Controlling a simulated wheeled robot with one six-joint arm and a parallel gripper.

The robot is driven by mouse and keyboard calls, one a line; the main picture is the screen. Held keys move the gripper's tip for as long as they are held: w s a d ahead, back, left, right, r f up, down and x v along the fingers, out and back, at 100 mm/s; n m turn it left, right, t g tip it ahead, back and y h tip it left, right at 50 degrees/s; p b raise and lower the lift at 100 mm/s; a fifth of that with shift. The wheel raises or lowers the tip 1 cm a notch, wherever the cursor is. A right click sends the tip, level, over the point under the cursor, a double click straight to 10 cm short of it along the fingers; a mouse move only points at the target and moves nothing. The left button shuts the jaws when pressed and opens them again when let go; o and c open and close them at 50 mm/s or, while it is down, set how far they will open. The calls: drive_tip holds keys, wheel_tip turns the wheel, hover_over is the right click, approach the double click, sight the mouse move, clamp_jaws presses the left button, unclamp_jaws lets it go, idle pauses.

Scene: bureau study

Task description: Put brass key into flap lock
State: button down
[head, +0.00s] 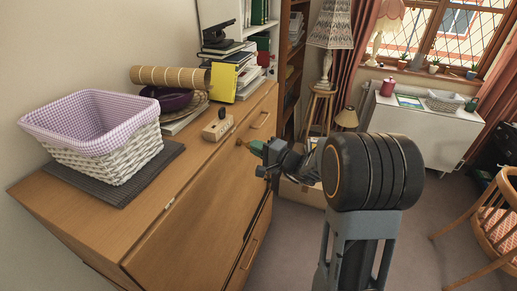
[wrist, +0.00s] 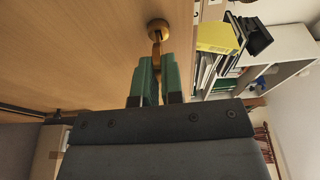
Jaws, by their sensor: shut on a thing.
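My gripper (wrist: 158,80) shows its two green fingers closed on the brass key (wrist: 157,52) in the wrist view. The key's far end meets the round brass flap lock (wrist: 158,28) on the wooden flap. I cannot tell how deep the key sits in it, and the fingers hide part of the key. In the head view, my gripper (head: 255,147) is at the upper edge of the bureau's sloping flap (head: 195,205), right of centre. A small brass tip shows at its left; the lock itself is not clear there.
A lined wicker basket (head: 108,158) stands on a grey mat (head: 155,168) on the bureau top. A bamboo roll (head: 168,76), purple bowl (head: 172,98) and yellow book (head: 222,82) are farther back. Carpet at right is partly clear.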

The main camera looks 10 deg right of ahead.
drive_tip(key=shift+w+a+b, duration=0.5)
drive_tip(key=shift+a, duration=0.2)
idle(0.6)
drive_tip(key=c, duration=1.3)
unclamp_jaws()
drive_tip(key=o, duration=0.6)
drive_tip(key=shift+b+v, duration=1.2)
drive_tip(key=shift+v, duration=2.8)
